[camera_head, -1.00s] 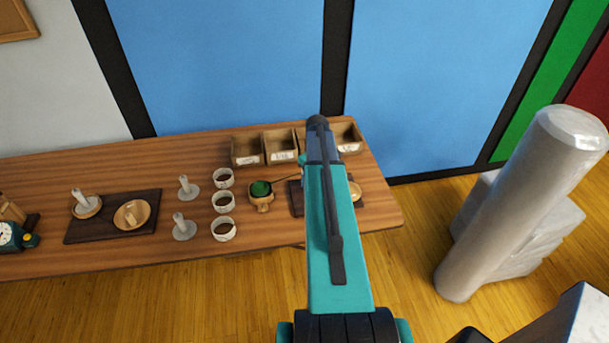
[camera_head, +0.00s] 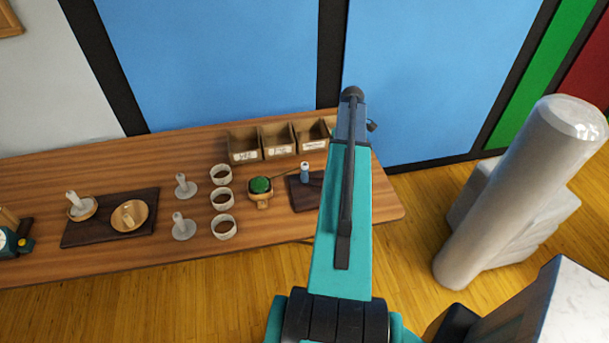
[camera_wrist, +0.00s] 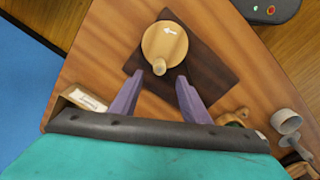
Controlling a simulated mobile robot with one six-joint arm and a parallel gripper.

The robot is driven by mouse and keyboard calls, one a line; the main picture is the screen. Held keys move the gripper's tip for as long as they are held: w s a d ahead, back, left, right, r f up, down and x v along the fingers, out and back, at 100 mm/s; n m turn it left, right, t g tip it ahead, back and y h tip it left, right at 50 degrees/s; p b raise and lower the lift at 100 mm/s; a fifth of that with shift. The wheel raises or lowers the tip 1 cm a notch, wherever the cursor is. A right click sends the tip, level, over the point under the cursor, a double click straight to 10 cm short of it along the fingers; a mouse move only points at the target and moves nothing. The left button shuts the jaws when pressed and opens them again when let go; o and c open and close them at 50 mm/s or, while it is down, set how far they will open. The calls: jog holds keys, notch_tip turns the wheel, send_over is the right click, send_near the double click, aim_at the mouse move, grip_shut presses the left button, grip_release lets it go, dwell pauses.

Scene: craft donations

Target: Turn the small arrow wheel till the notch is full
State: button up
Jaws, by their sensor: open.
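A round wooden wheel (camera_wrist: 178,46) with a white arrow on its face and a pale knob at its near edge shows in the wrist view. It sits on a dark board (camera_wrist: 210,75), which also shows in the head view (camera_head: 301,201). My gripper (camera_wrist: 159,78) is open, its two purple fingers spread with their tips around the knob's end of the wheel in the picture. I cannot tell whether they touch it. In the head view my arm hides the wheel. I cannot make out a notch.
Labelled wooden bins (camera_head: 277,150) stand at the table's back. Left of the board are a wooden cup with a green ball (camera_head: 261,186), white rings (camera_head: 223,227) and spindles (camera_head: 184,229). Another dark board (camera_head: 85,236) holds wooden round pieces.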

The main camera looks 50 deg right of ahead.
jog(key=shift+f, duration=0.2)
jog(key=shift+f+b, duration=2.05)
jog(key=shift+f, duration=2.2)
jog(key=shift+c, duration=0.2)
jog(key=c, duration=0.9)
